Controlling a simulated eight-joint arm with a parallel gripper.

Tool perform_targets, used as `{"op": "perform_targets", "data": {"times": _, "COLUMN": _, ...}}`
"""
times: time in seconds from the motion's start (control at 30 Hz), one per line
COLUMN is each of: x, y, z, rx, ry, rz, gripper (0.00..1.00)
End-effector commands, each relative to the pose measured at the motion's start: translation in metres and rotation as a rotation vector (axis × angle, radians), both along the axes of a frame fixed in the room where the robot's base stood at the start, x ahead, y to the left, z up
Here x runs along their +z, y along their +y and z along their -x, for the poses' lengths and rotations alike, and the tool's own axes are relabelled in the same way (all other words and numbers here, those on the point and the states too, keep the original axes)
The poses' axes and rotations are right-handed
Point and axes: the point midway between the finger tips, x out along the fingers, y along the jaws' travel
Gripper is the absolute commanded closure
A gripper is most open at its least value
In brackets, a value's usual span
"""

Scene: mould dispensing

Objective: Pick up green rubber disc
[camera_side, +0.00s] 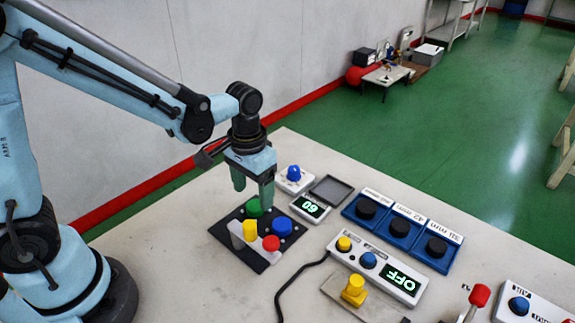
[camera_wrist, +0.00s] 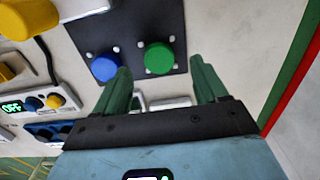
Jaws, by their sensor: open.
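The green rubber disc (camera_side: 253,208) sits on a dark square plate (camera_side: 262,265) with other coloured pieces. In the wrist view the disc (camera_wrist: 158,58) shows round and whole, ahead of the gap between my fingers. My gripper (camera_side: 253,196) points down over the back of the plate with its fingers apart and nothing between them. In the side view one finger partly overlaps the disc's right side. In the wrist view both fingers of my gripper (camera_wrist: 164,75) show, the left one close to the blue disc (camera_wrist: 104,67). I cannot tell the exact height above the disc.
The blue disc (camera_side: 281,226), a red disc (camera_side: 271,243) and a yellow piece (camera_side: 249,230) share the plate. A display box (camera_side: 311,207), blue trays with black discs (camera_side: 365,210) and a control box (camera_side: 378,268) stand to the right. A black cable lies beside the plate.

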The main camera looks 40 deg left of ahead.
Motion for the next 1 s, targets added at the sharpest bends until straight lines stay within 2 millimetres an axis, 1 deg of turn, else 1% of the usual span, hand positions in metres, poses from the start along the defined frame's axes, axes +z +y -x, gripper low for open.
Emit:
{"op": "perform_targets", "data": {"times": 0.1, "x": -0.016, "y": -0.002, "z": -0.002, "rx": 0.000, "ry": 0.000, "rz": 0.000, "gripper": 0.28}}
{"op": "perform_targets", "data": {"times": 0.2, "x": -0.026, "y": -0.001, "z": -0.002, "rx": 0.000, "ry": 0.000, "rz": 0.000, "gripper": 0.28}}
{"op": "perform_targets", "data": {"times": 0.3, "x": -0.033, "y": -0.001, "z": -0.001, "rx": 0.000, "ry": 0.000, "rz": 0.000, "gripper": 0.28}}
{"op": "perform_targets", "data": {"times": 0.6, "x": -0.035, "y": -0.001, "z": -0.001, "rx": 0.000, "ry": 0.000, "rz": 0.000, "gripper": 0.28}}
{"op": "perform_targets", "data": {"times": 1.0, "x": -0.035, "y": -0.001, "z": -0.001, "rx": 0.000, "ry": 0.000, "rz": 0.000, "gripper": 0.88}}
